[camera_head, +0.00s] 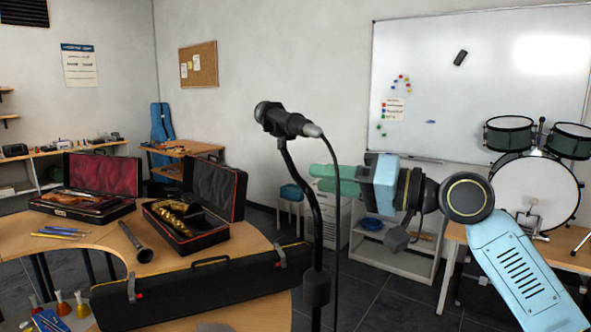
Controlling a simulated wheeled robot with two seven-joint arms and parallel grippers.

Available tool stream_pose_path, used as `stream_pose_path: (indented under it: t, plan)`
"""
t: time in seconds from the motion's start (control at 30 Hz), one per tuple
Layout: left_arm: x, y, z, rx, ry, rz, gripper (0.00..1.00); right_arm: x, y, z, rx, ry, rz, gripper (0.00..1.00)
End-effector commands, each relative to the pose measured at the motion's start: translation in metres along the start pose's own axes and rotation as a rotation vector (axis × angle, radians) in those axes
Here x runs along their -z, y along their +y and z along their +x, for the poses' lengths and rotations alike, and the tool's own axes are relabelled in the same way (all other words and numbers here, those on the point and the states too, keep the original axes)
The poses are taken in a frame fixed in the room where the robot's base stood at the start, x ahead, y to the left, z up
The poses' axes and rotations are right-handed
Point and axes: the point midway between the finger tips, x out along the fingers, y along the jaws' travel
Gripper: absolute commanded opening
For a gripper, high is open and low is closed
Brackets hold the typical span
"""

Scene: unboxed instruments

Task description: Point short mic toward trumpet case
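A black microphone (287,121) sits on top of a dark stand (317,230) in the middle of the view. Its rounded head is at the upper left and its silver connector end at the lower right, with a cable hanging down. An open black case (227,190) holding a brass instrument (183,219), seemingly the trumpet case, lies on the table to the left. My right gripper (330,180), with teal fingers, is below and right of the microphone. The stand pole partly covers its fingertips, so its opening is unclear. My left gripper is not in view.
A curved wooden table (85,243) also bears an open red-lined case (103,174), a dark tapered object (134,241) and pencils. A long closed black case (200,288) lies in front. A drum set (535,185) and whiteboard are at right.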

Motion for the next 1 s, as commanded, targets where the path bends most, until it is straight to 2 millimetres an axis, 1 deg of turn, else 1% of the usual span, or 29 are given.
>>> stream_pose_path:
  t: [0.03,0.1,0.2,0.3,0.5,0.73,0.77,1.0]
  plan:
    - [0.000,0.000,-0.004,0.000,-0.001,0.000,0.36,0.001,-0.003,0.012,0.003,-0.001,0.002,0.36]
    - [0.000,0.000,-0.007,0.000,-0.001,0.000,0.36,0.002,-0.002,0.026,0.002,0.000,0.002,0.36]
    - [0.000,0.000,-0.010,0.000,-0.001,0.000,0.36,0.001,-0.002,0.042,0.001,0.000,0.002,0.36]
    - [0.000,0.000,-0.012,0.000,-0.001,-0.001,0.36,0.001,0.000,0.053,0.000,0.000,0.001,0.36]
    - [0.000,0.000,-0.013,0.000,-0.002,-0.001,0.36,0.001,0.000,0.063,-0.001,0.002,0.000,0.36]
    - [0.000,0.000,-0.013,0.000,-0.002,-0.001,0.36,0.000,0.001,0.063,-0.001,0.002,0.000,0.36]
    - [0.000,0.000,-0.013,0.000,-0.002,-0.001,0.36,0.000,0.001,0.063,-0.001,0.002,0.000,0.34]
    - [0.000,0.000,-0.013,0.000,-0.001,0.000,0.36,0.000,0.001,0.063,-0.002,0.002,0.000,0.02]
